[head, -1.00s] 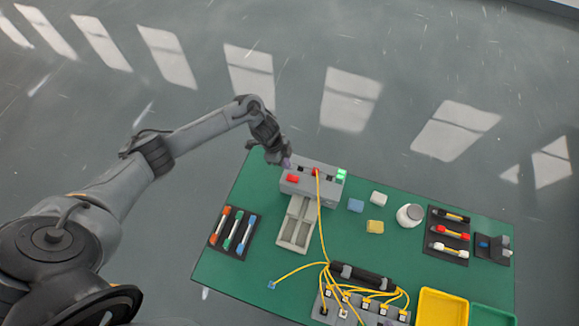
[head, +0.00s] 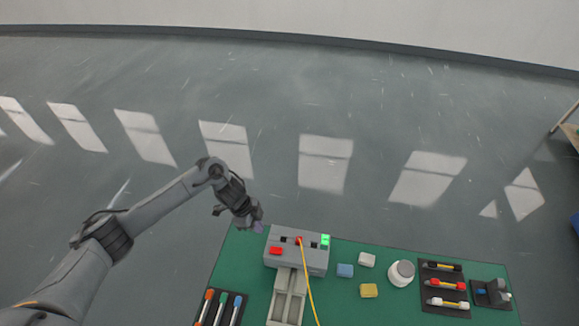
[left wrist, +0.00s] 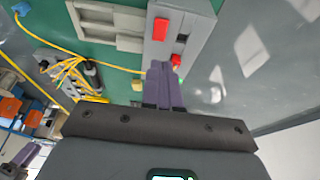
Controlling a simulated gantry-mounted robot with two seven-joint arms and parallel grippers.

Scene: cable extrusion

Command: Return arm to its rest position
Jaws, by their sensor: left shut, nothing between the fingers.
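My left gripper (head: 258,227) is shut and empty. In the head view it hangs just left of and behind the grey box (head: 298,262). The box has a red button (head: 276,251), a lit green block (head: 325,240) and a red plug with a yellow cable (head: 304,275) in its top. In the left wrist view the purple fingertips (left wrist: 162,83) are together, and the grey box (left wrist: 187,30) with its red button (left wrist: 162,28) shows beyond them.
The green table (head: 347,310) bears a blue block (head: 345,270), a white block (head: 366,259), a yellow block (head: 369,290) and a white jar (head: 401,273). Screwdrivers lie at the front left, and a black tray (head: 443,308) holds pens. Open floor lies behind the table.

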